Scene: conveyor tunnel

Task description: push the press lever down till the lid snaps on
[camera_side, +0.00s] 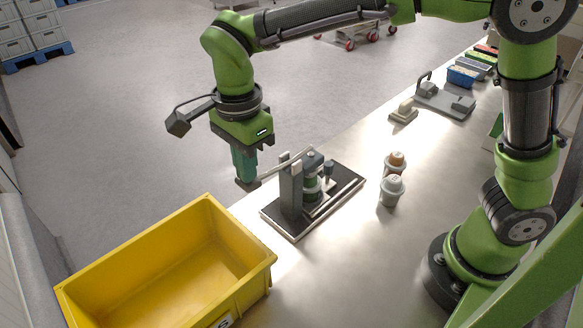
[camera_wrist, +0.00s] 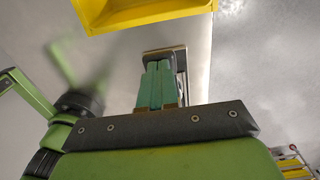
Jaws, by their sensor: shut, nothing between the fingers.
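The press stands on a dark base plate (camera_side: 337,203) on the bench, with a grey upright post (camera_side: 290,192). A pale press lever (camera_side: 287,167) slopes down to the left from the top of the press. A container with a green band (camera_side: 312,188) stands under the press head; whether its lid sits fully on cannot be told. My gripper (camera_side: 247,186) is shut and empty, pointing down at the lever's left end. Its tip appears at or very close to that end; contact is unclear. In the wrist view, its teal fingers (camera_wrist: 158,88) hide most of the press.
A yellow crate (camera_side: 268,262) stands at the front left. Two lidded cups (camera_side: 392,189) stand to the right of the press. A grey device (camera_side: 445,101) and several coloured boxes (camera_side: 463,77) lie farther back. The bench between cups and crate is mostly clear.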

